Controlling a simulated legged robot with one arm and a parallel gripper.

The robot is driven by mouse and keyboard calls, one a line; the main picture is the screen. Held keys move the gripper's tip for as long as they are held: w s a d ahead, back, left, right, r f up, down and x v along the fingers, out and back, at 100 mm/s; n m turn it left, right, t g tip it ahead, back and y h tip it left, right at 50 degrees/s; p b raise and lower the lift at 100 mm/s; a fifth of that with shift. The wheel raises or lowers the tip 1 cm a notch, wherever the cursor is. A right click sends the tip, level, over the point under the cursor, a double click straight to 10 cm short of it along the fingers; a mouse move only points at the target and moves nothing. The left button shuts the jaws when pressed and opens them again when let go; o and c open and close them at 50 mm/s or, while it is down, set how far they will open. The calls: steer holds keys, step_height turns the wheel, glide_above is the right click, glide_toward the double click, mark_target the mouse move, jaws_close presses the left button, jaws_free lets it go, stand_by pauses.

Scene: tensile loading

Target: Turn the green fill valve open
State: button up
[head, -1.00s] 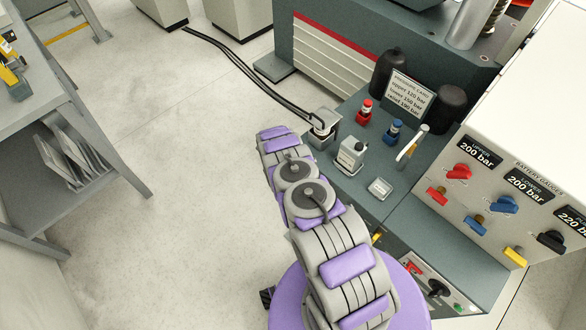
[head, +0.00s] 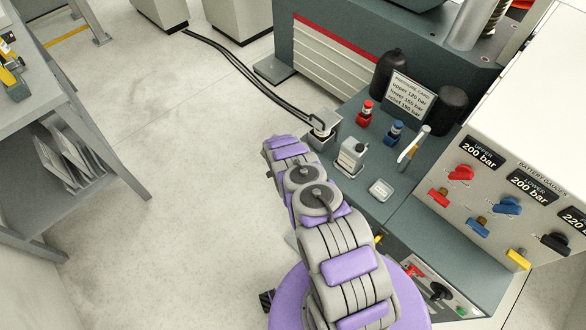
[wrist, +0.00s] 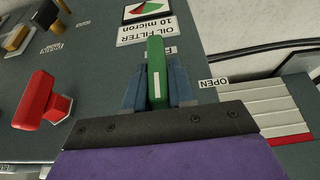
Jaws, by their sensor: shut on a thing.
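The green fill valve (wrist: 156,66) shows in the wrist view as a green handle with a white line on it, upright in the picture. My gripper (wrist: 157,82) has its two blue-grey fingers on either side of the handle and is shut on it. An OPEN label (wrist: 212,83) lies to the right of the handle, and the handle does not point at it. A label behind the handle is mostly covered. In the head view my arm is folded over the bench edge, and the gripper and green valve are hidden.
A red handle (wrist: 41,100) stands left of my gripper in the wrist view, with an oil filter gauge label (wrist: 147,20) above. In the head view, red, blue, yellow and black valves line the gauge panel (head: 520,190). Bare floor (head: 170,190) lies left.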

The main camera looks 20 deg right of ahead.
jaws_close()
steer(key=shift+w+f+g+b, duration=0.15)
steer(key=shift+g+b, duration=0.15)
steer(key=shift+b, duration=0.6)
steer(key=shift+h+b, duration=0.4)
steer(key=shift+b, duration=0.05)
steer(key=shift+a+g, duration=0.1)
steer(key=shift+g, duration=0.2)
steer(key=shift+r, duration=0.2)
steer(key=o, duration=0.6)
jaws_free()
steer(key=p+v, duration=0.5)
steer(key=v, duration=1.2)
